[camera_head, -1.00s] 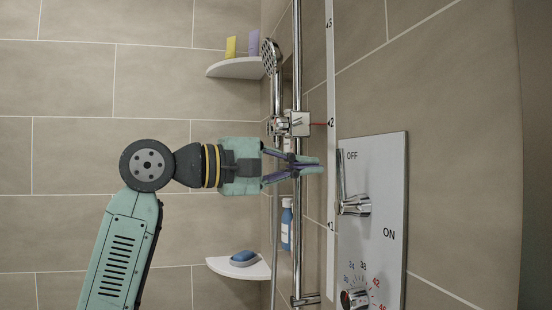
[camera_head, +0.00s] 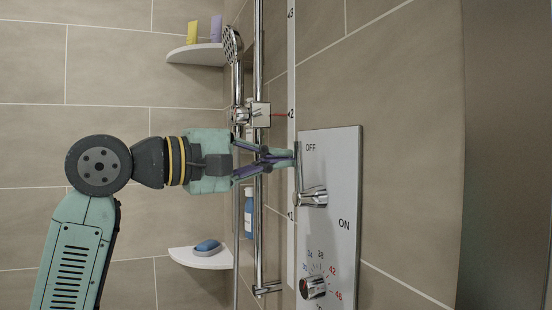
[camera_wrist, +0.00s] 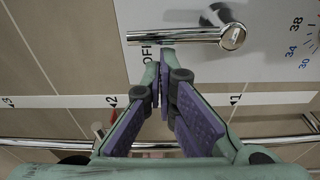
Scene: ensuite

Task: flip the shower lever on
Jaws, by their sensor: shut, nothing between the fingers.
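The shower lever (camera_head: 311,197) is a chrome handle on a white panel (camera_head: 335,210) marked OFF and ON. Its long arm points up in the head view, beside the OFF mark. In the wrist view the lever (camera_wrist: 180,37) lies across the top, with its round hub at the right end. My gripper (camera_head: 292,158) is shut and empty, its fingertips close to the lever's free end on the OFF side. In the wrist view my gripper (camera_wrist: 161,66) has its tips just below the lever arm. I cannot tell whether they touch it.
A chrome rail (camera_head: 258,75) with a hand shower (camera_head: 233,48) runs behind my fingers. A temperature knob (camera_head: 313,287) sits lower on the panel. Corner shelves hold a sponge (camera_head: 207,246) and bottles, and a blue bottle (camera_head: 249,212) stands behind the rail. The wall right of the panel is clear.

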